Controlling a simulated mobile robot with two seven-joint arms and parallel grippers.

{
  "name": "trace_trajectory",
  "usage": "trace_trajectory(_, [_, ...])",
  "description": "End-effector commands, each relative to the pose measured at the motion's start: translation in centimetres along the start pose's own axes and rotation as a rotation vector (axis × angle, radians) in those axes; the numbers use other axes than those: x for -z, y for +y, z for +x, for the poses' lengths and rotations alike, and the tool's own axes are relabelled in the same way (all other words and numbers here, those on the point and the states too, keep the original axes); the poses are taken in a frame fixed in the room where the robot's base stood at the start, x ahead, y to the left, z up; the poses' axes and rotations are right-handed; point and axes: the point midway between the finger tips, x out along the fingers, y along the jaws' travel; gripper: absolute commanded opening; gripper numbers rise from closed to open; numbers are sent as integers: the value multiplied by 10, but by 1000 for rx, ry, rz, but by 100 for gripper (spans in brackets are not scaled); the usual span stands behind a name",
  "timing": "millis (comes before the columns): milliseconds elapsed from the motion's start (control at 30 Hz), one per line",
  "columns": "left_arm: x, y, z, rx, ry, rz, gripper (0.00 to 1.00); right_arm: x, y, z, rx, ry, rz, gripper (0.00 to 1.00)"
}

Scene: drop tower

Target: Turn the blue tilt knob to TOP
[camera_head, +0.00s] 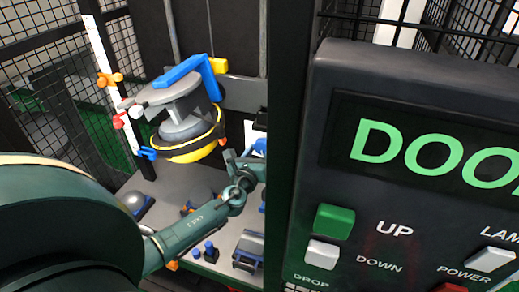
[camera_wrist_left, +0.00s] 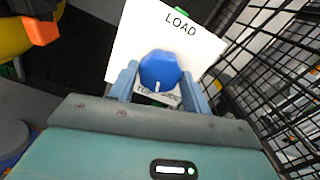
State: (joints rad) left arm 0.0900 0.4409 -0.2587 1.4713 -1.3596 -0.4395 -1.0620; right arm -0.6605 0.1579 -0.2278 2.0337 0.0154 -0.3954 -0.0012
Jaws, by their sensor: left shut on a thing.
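The blue tilt knob (camera_wrist_left: 160,71) sits on a white plate (camera_wrist_left: 205,45) in the left wrist view. The plate reads LOAD above the knob, and smaller lettering below it, apparently starting with TOP, is partly hidden. The knob's white mark points down toward that lower lettering. My left gripper (camera_wrist_left: 161,84) has one finger on each side of the knob and is shut on it. In the head view my left gripper (camera_head: 249,160) reaches to the dark post, which hides part of it and of the plate. My right gripper is in neither view.
A dark control panel (camera_head: 420,95) with a green DOOR display and buttons fills the right side. A yellow-ringed drop unit (camera_head: 190,145) with a blue bracket hangs left of my gripper. Mesh walls (camera_head: 45,75) surround the grey bench (camera_head: 165,185).

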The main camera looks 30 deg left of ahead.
Motion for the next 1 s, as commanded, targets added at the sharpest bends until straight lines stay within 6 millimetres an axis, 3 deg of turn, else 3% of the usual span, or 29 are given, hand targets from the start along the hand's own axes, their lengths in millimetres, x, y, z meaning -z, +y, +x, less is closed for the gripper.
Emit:
trace_trajectory(400, [0, 0, 0, 0, 1, 210, 25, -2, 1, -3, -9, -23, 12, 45])
trace_trajectory(1000, [0, 0, 0, 0, 1, 245, 25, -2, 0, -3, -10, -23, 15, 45])
